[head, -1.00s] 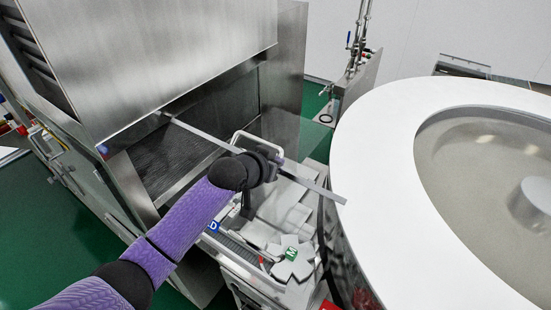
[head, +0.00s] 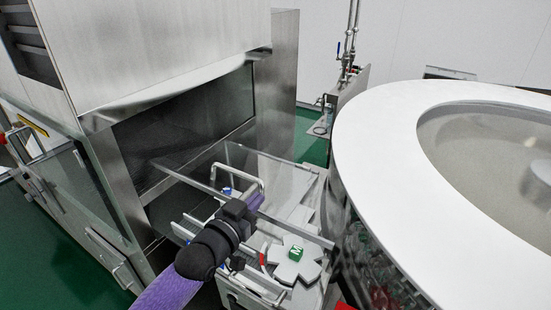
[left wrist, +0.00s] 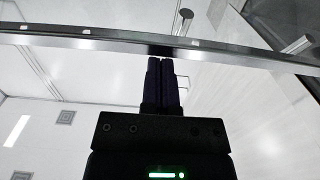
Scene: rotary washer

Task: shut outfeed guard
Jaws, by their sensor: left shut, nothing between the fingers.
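The outfeed guard is a clear panel with a long metal edge bar (head: 190,182), in front of the washer's dark opening (head: 190,135). It stands out from the opening, its bar slanting down to the right toward the round white-rimmed table. A pale U-shaped handle (head: 240,168) shows behind the bar; I cannot tell whether it belongs to the guard. My left gripper (head: 255,202) is shut and empty at the bar. In the left wrist view its closed fingers (left wrist: 168,75) point up to the bar (left wrist: 90,38), their tips at its lower edge; contact is unclear. My right gripper is out of view.
The round table with a broad white rim (head: 375,170) fills the right side, close to the bar's end. A stand with pipes (head: 345,85) is behind.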

